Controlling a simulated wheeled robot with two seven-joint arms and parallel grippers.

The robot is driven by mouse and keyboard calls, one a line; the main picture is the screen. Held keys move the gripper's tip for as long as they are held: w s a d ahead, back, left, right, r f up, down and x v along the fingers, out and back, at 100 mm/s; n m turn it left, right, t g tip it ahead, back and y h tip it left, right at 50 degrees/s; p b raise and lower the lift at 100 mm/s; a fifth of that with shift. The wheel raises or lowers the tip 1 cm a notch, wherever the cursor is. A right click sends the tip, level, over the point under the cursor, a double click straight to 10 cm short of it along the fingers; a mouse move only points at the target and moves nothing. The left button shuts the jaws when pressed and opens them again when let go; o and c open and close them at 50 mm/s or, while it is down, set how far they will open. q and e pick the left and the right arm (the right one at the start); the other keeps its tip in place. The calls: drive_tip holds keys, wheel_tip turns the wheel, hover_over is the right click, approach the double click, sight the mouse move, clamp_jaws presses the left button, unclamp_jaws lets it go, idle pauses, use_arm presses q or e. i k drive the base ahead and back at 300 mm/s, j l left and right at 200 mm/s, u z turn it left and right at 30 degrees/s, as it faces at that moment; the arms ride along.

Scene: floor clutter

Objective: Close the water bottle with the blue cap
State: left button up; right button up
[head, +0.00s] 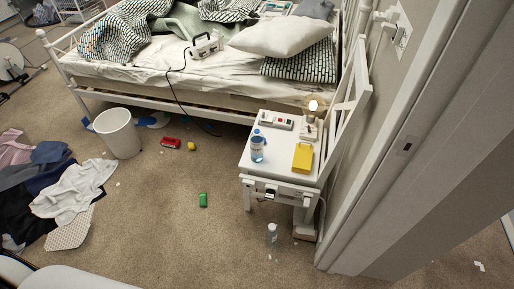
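A clear water bottle (258,150) with a blue label stands upright on the white nightstand (248,169), near its left edge. A small blue thing, perhaps the blue cap (256,132), shows at the bottle's top. I cannot tell whether it sits on the bottle's neck or lies on the nightstand behind it. Neither of my grippers is in view.
The nightstand also holds a yellow object (302,158), a lamp (312,118) and a grey controller-like device (276,121). Another bottle (271,234) stands on the floor in front. A white bin (118,135), a green can (203,200) and clothes (75,190) are leftward. Carpet between is mostly clear.

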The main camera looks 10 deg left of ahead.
sight(256, 138)
drive_tip(key=i+u, duration=0.25)
drive_tip(key=i+l+u, duration=0.25)
drive_tip(key=i+j, duration=0.2)
drive_tip(key=j, duration=0.2)
drive_tip(key=i+j, duration=0.2)
drive_tip(key=j, duration=0.15)
drive_tip(key=i+j, duration=0.15)
drive_tip(key=j, duration=0.25)
drive_tip(key=i+j, duration=0.2)
drive_tip(key=j, duration=0.2)
drive_tip(key=i+j, duration=0.2)
drive_tip(key=j, duration=0.15)
